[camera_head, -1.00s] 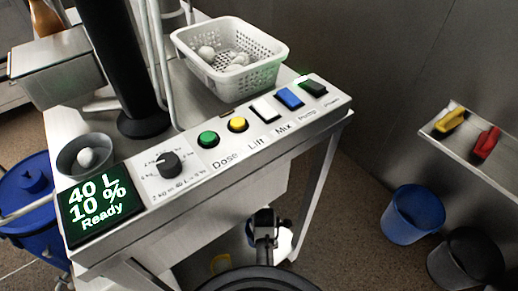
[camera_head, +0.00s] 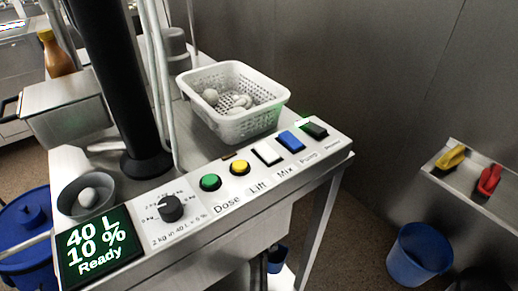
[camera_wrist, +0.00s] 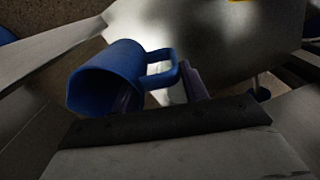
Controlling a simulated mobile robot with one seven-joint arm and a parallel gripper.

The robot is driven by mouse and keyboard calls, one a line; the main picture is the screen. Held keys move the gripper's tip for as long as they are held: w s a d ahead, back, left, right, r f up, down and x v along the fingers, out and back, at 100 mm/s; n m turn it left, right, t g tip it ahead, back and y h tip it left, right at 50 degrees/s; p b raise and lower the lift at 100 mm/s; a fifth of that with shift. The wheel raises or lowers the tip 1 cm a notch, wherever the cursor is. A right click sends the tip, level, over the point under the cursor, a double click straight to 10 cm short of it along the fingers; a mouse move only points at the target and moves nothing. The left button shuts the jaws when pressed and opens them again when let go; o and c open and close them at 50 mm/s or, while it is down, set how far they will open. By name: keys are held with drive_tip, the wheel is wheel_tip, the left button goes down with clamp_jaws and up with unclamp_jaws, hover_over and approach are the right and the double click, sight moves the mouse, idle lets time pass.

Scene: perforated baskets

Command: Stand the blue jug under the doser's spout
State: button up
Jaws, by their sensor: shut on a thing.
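The blue jug (camera_wrist: 108,72) is in the wrist view, tilted in the picture, its open mouth toward the lower left. My gripper (camera_wrist: 159,80) is shut on it at the handle side. One dark finger shows at the jug's mouth, the other by the handle loop (camera_wrist: 172,68). In the head view a small blue part of the jug (camera_head: 277,258) shows below the front of the doser's panel (camera_head: 222,195). The panel hides most of the space there. I cannot make out the spout in either view. The doser's display (camera_head: 98,246) reads 40 L, 10 %, Ready.
A white perforated basket (camera_head: 232,125) with pale round lumps stands behind the panel. A blue bucket (camera_head: 420,254) is on the floor at right, below a wall shelf with a yellow brush (camera_head: 451,157) and a red one (camera_head: 489,179). A blue lidded drum (camera_head: 25,232) is at left.

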drive_tip(key=m, duration=0.1)
drive_tip(key=w+r+m, duration=0.1)
drive_tip(key=m, duration=0.1)
drive_tip(key=shift+w+a+m, duration=0.1)
drive_tip(key=shift+m, duration=0.2)
idle(0.7)
